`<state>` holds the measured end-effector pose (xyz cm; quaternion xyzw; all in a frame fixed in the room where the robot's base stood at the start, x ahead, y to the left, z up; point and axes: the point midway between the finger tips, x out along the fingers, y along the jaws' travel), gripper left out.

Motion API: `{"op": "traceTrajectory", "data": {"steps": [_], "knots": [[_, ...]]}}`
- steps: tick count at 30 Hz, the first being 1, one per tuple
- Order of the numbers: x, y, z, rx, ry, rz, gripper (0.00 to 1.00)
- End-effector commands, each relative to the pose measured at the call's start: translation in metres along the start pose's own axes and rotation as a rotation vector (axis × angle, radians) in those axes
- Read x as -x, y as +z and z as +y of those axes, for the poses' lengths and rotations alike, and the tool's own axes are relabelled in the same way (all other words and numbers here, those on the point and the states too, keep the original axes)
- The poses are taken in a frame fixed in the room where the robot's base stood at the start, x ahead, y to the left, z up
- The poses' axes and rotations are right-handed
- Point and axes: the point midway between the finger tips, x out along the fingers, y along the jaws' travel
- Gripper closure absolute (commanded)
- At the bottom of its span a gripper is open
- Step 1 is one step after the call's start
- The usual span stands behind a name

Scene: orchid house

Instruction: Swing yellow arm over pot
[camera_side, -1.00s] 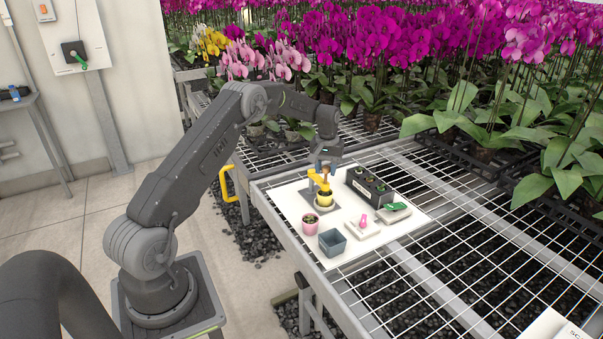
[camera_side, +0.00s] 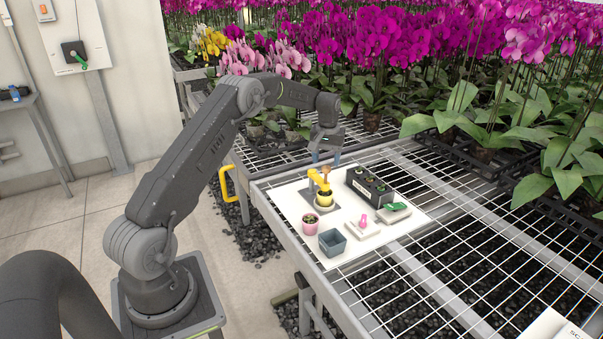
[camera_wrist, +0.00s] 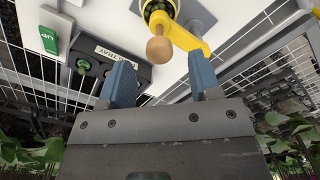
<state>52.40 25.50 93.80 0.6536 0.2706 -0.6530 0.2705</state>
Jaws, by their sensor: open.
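The yellow arm (camera_side: 316,180) stands on a grey plate (camera_side: 309,194) on the white mat, with a wooden knob (camera_side: 325,172) at its upper end. The yellow pot (camera_side: 325,200) is close below the arm. In the wrist view the yellow arm (camera_wrist: 188,38), the wooden knob (camera_wrist: 159,49) and the pot's green contents (camera_wrist: 157,8) are at the top. I cannot tell if the arm is centred over the pot. My gripper (camera_side: 326,157) is open and empty, above and behind the knob. Its blue fingertips (camera_wrist: 161,80) are apart, with the knob beyond them.
A black tray (camera_side: 368,185) with small plants, a pink pot (camera_side: 310,224), a blue-grey container (camera_side: 332,243), a pink item (camera_side: 363,221) and a green item (camera_side: 397,206) share the white mat (camera_side: 292,205). Orchids crowd the back; bare mesh lies right.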

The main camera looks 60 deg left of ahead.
Motion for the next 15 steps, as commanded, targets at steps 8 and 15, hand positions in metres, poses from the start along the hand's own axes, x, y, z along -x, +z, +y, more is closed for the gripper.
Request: {"op": "traceTrajectory", "data": {"steps": [8, 15], "knots": [[0.022, 0.0, 0.0, 0.0, 0.0, 0.001, 0.43], [0.034, 0.0, 0.0, 0.0, 0.0, 0.0, 0.43]]}}
